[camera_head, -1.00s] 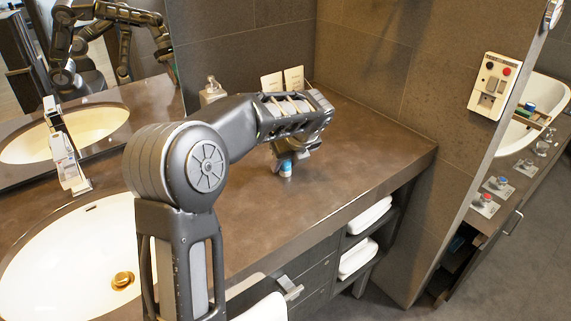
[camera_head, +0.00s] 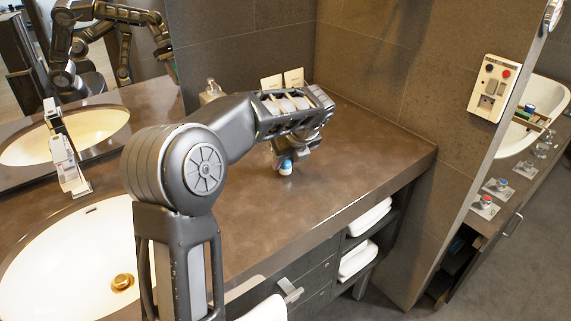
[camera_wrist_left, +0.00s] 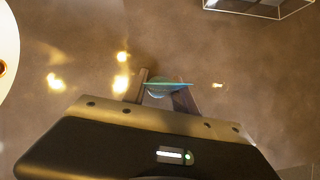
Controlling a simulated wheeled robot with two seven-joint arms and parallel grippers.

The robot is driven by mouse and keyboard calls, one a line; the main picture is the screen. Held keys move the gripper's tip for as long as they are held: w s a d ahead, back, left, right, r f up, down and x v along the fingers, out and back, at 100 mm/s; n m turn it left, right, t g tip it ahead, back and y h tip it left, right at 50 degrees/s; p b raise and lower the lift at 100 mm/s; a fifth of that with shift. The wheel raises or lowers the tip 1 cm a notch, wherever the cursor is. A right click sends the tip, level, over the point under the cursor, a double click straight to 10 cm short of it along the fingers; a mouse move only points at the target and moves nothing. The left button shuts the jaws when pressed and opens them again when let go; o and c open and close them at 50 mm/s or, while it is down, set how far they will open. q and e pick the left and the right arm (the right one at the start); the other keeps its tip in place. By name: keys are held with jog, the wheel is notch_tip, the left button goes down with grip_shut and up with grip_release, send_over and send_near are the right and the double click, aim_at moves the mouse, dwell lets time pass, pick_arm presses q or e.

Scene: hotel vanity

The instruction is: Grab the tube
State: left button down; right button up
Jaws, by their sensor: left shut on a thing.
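The tube (camera_head: 286,167) shows as a small white and blue end below my left gripper (camera_head: 284,156), over the brown vanity counter. The gripper hides the rest of it. In the left wrist view the tube (camera_wrist_left: 168,87) is a narrow blue-green shape between the two fingers of my left gripper (camera_wrist_left: 166,92). The fingers are shut on it. I cannot tell whether the tube still touches the counter. My right gripper is not in view.
A sink basin (camera_head: 75,255) with a faucet (camera_head: 66,160) lies left on the counter (camera_head: 350,150). A soap dispenser (camera_head: 211,92) and two small cards (camera_head: 283,79) stand at the back. The counter right of the gripper is clear. Towels (camera_head: 358,258) lie on shelves below.

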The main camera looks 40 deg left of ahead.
pick_arm(q)
notch_tip(320, 180, up, 9)
jog(key=shift+f+p, duration=0.15)
jog(key=shift+p, duration=0.3)
jog(key=shift+f, duration=0.1)
